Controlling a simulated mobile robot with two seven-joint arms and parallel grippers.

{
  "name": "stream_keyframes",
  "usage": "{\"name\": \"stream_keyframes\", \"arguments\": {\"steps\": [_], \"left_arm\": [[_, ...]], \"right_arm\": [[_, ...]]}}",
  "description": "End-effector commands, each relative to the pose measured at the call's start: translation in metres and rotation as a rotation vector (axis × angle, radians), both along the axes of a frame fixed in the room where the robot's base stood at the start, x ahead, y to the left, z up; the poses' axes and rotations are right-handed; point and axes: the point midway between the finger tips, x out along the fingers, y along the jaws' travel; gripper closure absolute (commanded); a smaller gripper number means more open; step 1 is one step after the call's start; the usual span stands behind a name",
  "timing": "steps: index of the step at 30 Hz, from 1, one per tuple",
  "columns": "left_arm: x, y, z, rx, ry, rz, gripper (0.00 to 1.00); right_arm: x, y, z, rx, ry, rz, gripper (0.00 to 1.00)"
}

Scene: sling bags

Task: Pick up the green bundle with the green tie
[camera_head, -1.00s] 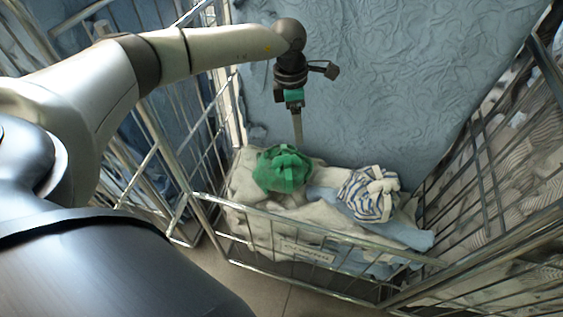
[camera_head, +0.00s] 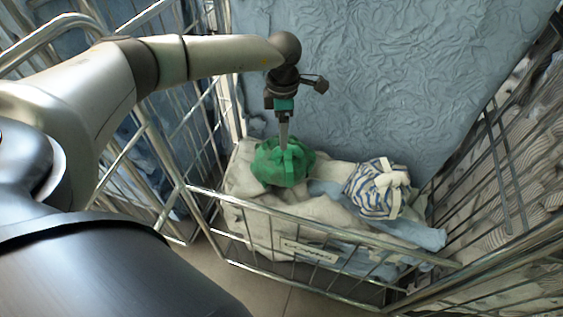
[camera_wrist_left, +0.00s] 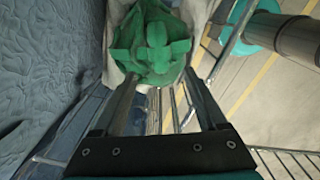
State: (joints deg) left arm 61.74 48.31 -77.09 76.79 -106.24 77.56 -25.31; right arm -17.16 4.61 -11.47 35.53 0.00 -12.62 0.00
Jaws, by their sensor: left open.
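The green bundle (camera_head: 281,165) with its green tie lies on pale cloth in a wire cage cart in the head view. In the left wrist view the bundle (camera_wrist_left: 150,48) is at the top, with the tie knot standing up from it. My left gripper (camera_head: 284,146) points down over the bundle's top in the head view. In the wrist view its two fingers (camera_wrist_left: 158,82) are apart, with their tips near the bundle's lower edge. I cannot tell whether they touch it. Nothing is held between them. My right gripper is in neither view.
A blue-and-white striped bundle (camera_head: 375,189) with a pale tie lies to the right on the same cloth. The cart's front rail (camera_head: 320,228) runs in front of both. Blue crumpled cloth (camera_head: 370,80) hangs behind. Other wire carts stand left and right.

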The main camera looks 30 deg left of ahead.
Motion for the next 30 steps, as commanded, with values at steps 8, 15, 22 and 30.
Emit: {"name": "stream_keyframes", "arguments": {"steps": [8, 15, 22, 30], "left_arm": [[-0.002, -0.002, -0.017, -0.001, 0.001, -0.003, 0.26], [-0.006, -0.005, -0.049, -0.001, 0.001, -0.008, 0.26], [-0.006, -0.006, -0.055, -0.001, -0.001, -0.010, 0.26], [-0.006, -0.006, -0.054, -0.001, -0.001, -0.009, 0.42]], "right_arm": [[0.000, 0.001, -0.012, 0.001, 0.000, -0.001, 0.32], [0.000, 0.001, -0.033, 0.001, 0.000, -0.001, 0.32], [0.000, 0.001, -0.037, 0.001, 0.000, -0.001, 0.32], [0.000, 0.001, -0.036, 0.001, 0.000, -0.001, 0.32]]}}
